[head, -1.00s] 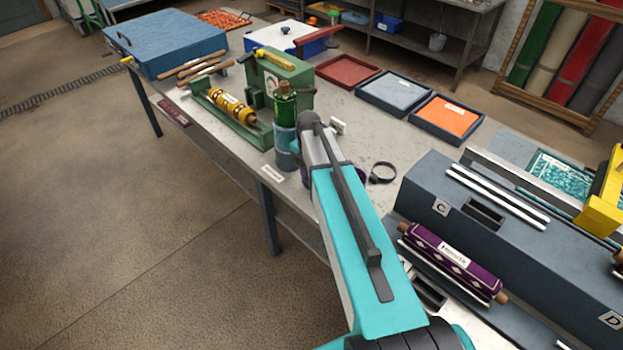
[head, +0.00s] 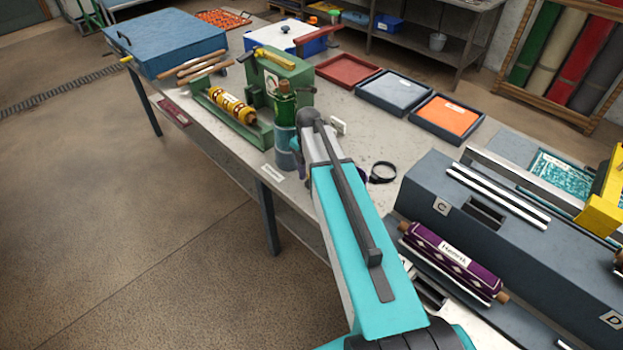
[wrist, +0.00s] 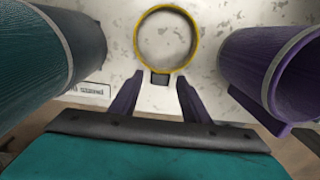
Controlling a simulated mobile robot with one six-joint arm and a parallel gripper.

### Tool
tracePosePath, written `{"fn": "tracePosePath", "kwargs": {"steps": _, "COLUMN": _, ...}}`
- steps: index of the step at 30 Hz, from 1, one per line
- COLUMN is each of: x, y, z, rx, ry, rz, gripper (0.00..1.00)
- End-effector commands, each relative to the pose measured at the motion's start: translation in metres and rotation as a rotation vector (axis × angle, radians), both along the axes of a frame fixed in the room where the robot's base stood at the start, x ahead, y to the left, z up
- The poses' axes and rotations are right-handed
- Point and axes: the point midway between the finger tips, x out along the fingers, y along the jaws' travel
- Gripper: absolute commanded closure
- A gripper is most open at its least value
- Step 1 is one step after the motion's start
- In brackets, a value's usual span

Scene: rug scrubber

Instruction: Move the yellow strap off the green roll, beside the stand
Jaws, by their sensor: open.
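The yellow strap (wrist: 138,40) is a thin ring with a dark block (wrist: 160,79) on its near side. In the wrist view it lies over the pale tabletop, around no roll. My gripper (wrist: 159,84) is open, its two purple fingers on either side of the block; I cannot tell whether they touch it. The green roll (head: 285,105) stands upright in a blue-grey holder (head: 286,150); in the wrist view the roll (wrist: 30,50) is at the left, apart from the strap.
A purple cylinder (wrist: 250,60) stands close on the right in the wrist view. A black ring (head: 382,172) lies on the table right of my arm. A green machine with a yellow roll (head: 232,105) is at the left. A grey block with a patterned purple roll (head: 450,260) is at the right.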

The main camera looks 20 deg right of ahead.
Motion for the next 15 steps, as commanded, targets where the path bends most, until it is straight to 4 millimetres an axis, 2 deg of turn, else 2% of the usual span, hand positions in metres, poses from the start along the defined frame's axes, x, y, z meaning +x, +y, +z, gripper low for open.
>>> {"fn": "tracePosePath", "kwargs": {"steps": 15, "x": 0.0, "y": 0.0, "z": 0.046, "rx": 0.0, "ry": -0.002, "rz": 0.0, "gripper": 0.57}}
